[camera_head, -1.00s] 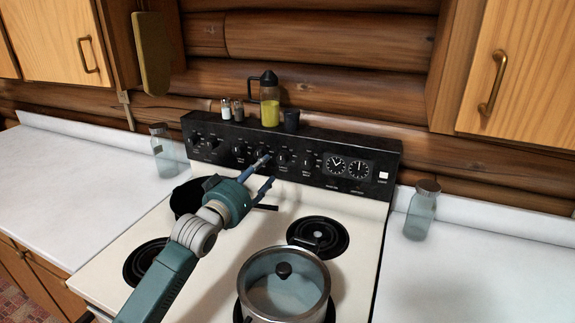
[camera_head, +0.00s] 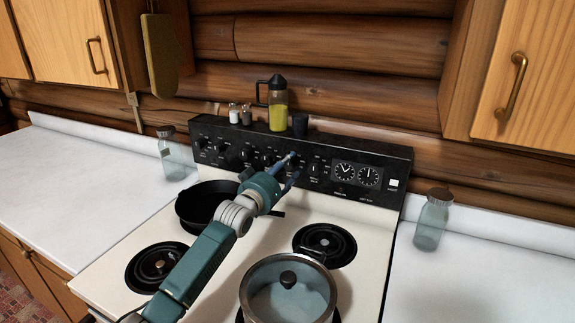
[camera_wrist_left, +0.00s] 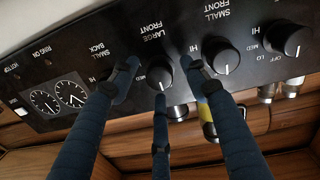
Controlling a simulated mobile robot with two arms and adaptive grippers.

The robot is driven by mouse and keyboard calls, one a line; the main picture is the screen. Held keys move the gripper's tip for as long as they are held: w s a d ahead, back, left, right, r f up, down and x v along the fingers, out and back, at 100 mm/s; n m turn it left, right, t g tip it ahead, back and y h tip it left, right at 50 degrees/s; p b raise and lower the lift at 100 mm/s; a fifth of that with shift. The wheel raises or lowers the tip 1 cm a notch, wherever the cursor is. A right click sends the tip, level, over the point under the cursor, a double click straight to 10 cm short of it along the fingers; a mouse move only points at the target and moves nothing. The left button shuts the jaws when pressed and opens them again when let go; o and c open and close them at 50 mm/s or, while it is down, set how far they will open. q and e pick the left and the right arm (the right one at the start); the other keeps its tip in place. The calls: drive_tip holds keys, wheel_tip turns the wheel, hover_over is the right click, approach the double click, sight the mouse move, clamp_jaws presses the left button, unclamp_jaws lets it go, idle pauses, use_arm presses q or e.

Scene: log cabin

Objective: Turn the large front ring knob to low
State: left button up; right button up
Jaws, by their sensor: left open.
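The large front ring knob (camera_wrist_left: 160,73) is a round black knob under the "LARGE FRONT" label in the left wrist view, which shows the panel upside down. Its pale mark points toward the lower edge of that view. My left gripper (camera_wrist_left: 160,80) is open, with its blue fingers spread around this knob; contact cannot be told. In the head view my left gripper (camera_head: 290,166) reaches the black control panel (camera_head: 395,160) and covers most of the knob. My right gripper is in neither view.
The small front knob (camera_wrist_left: 222,56) is close beside one finger. A black pan (camera_head: 197,207) and a lidded pot (camera_head: 287,295) stand on the stove, below and beside my arm.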

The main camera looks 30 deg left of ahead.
use_arm(q)
drive_tip(key=shift+w+r, duration=0.1)
drive_tip(key=shift+w, duration=0.3)
drive_tip(key=c, duration=1.2)
drive_tip(key=shift+o, duration=0.2)
drive_tip(key=shift+m, duration=0.3)
drive_tip(key=m, duration=0.2)
drive_tip(key=shift+r+m+p, duration=0.15)
drive_tip(key=shift+m+p, duration=0.15)
drive_tip(key=shift+p, duration=0.05)
drive_tip(key=shift+m+p, duration=0.4)
drive_tip(key=shift+m, duration=1.8)
